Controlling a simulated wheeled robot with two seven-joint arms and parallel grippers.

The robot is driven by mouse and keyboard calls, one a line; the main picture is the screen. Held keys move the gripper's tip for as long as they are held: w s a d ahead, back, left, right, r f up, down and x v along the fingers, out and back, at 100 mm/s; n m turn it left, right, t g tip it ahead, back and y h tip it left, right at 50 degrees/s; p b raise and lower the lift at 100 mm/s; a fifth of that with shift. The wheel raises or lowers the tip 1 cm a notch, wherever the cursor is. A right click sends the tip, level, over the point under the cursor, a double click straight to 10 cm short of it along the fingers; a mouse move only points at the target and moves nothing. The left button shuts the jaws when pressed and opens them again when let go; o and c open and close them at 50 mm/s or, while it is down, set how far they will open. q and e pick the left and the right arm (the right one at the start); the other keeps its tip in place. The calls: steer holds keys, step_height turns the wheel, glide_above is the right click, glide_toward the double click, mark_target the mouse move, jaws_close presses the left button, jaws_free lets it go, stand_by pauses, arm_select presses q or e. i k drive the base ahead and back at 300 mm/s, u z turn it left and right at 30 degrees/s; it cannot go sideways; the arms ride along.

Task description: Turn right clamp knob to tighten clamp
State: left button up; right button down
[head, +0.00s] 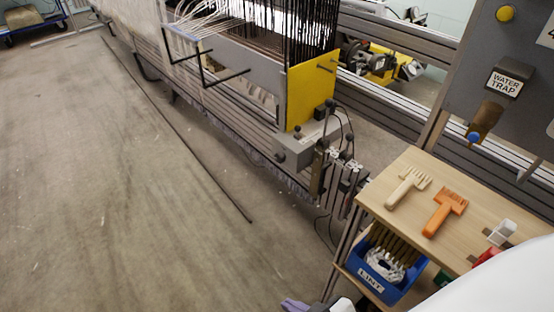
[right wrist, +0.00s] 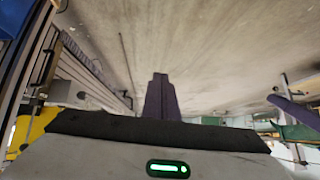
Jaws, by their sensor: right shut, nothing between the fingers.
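The end of the loom carries a yellow plate (head: 311,92) with a grey metal block (head: 303,148) below it. Small black knobs (head: 349,137) on stems stand around this block. I cannot tell for sure which one is the right clamp knob. My right gripper (head: 291,305) shows only at the bottom edge of the head view, low and well apart from the block. In the right wrist view its purple fingers (right wrist: 160,98) are together and empty, pointing over bare floor. My left gripper is not in the head view.
A wooden table (head: 400,222) holds a cream brush (head: 408,186) and an orange one (head: 444,211). A blue bin (head: 371,284) sits on the shelf below. A grey panel with a water trap (head: 486,120) stands at the right. The floor (head: 130,190) left of the loom is mostly clear.

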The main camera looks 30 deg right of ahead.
mark_target(279, 157)
steer(key=u, duration=0.35)
steer(key=k, duration=0.5)
steer(key=u, duration=0.9)
steer(key=k, duration=0.65)
steer(key=u, duration=0.2)
steer(key=i, duration=2.35)
steer(key=z, duration=1)
steer(key=i, duration=2.25)
steer(key=z, duration=2.1)
steer(key=i, duration=1.1)
steer(key=z, duration=1)
